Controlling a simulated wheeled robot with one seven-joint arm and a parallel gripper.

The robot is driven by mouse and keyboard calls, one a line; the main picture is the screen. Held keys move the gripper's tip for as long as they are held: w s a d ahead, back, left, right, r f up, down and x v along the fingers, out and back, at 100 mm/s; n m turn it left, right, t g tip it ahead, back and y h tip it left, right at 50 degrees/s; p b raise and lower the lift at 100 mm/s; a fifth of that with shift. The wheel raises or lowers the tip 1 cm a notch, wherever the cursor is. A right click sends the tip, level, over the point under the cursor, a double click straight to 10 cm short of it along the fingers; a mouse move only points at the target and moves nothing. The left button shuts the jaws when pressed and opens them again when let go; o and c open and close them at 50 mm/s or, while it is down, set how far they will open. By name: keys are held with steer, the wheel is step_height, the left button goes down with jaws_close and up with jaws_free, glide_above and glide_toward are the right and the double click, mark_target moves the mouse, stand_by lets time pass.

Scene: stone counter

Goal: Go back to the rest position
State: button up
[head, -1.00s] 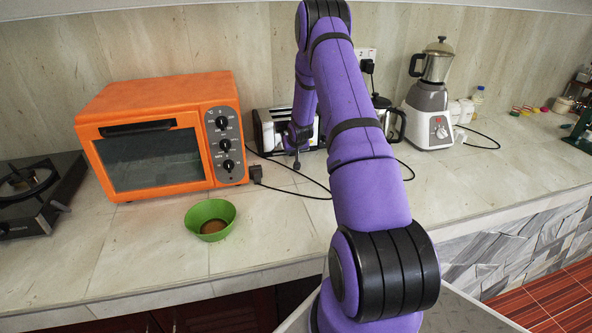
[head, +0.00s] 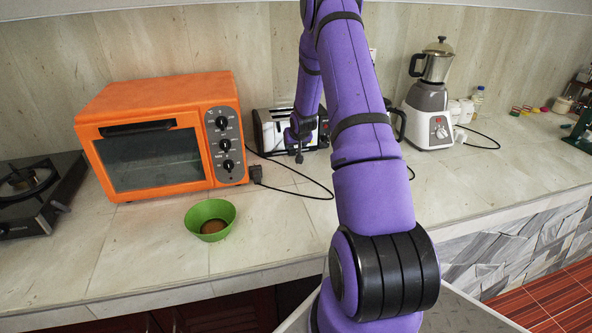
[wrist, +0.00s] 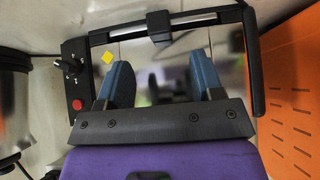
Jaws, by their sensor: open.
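My gripper (wrist: 165,85) shows in the wrist view with its two blue fingers apart and nothing between them. In the head view my gripper (head: 299,148) is small and dark, in front of the toaster (head: 266,132) at the back of the counter. The toaster's shiny side and black frame (wrist: 255,60) fill the wrist view behind the fingers. I cannot tell whether the fingers touch it.
An orange oven (head: 160,135) stands left of my gripper, with a green bowl (head: 210,217) in front. A stove (head: 35,195) is far left, a blender (head: 430,100) right. A black cord (head: 300,192) crosses the counter. The front right counter is clear.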

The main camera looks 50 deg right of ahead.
steer(key=v, duration=0.4)
steer(key=shift+s+a+r, duration=0.1)
steer(key=shift+s+r, duration=0.05)
steer(key=shift+r, duration=0.05)
steer(key=s+a+r+n+y, duration=0.1)
steer(key=s+a+r, duration=0.3)
steer(key=a+r, duration=0.8)
steer(key=s+a+r+n, duration=0.2)
steer(key=s+a+r, duration=0.1)
steer(key=a+r, duration=0.9)
steer(key=s+a+r+n+y, duration=0.1)
steer(key=s+a+r, duration=0.1)
steer(key=s+a, duration=0.3)
steer(key=s+a+r+n+y, duration=0.1)
steer(key=s+a+r, duration=0.2)
steer(key=s, duration=0.9)
steer(key=s+a+r+n+g+y, duration=0.1)
steer(key=s+a+r, duration=0.2)
steer(key=s+a, duration=0.5)
steer(key=shift+s, duration=0.85)
